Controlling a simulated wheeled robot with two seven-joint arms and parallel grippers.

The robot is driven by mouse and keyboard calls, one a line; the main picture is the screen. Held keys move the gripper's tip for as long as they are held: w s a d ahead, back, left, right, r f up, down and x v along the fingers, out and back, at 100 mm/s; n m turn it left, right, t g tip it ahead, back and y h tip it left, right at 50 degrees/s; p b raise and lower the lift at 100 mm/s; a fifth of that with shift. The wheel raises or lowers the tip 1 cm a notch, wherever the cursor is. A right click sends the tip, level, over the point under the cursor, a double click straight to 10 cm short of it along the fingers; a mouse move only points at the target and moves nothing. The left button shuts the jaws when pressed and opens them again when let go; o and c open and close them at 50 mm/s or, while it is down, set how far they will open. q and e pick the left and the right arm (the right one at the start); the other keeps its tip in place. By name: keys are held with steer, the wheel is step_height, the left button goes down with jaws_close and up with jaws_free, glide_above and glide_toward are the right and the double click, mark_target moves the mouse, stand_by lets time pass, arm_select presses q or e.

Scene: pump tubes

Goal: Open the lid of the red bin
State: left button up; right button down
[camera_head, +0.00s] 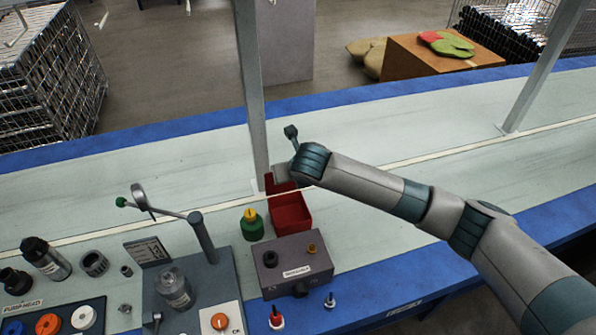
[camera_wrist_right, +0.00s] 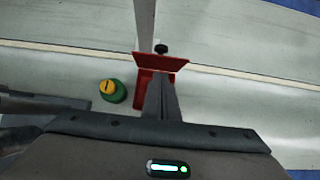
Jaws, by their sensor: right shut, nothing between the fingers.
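The red bin (camera_head: 291,212) stands on the pale table, left of my right arm in the head view, with its open top and inside partly visible. Its red lid (camera_wrist_right: 160,63) stands raised at the back edge in the right wrist view; a piece of it (camera_head: 269,183) shows beside my gripper in the head view. A dark knob (camera_wrist_right: 161,48) shows just beyond the lid. My right gripper (camera_wrist_right: 161,82) is shut and empty, over the bin and close to the lid; I cannot tell whether it touches. In the head view the gripper (camera_head: 281,173) is partly hidden by my wrist.
A green bottle with a yellow top (camera_head: 251,225) stands just left of the bin. A grey box (camera_head: 292,262) stands in front of it. A grey post (camera_head: 252,95) rises close behind. Pump parts and a lever fixture (camera_head: 203,240) fill the left.

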steer(key=b+v, duration=0.1)
steer(key=v, duration=0.8)
steer(key=shift+s, duration=0.15)
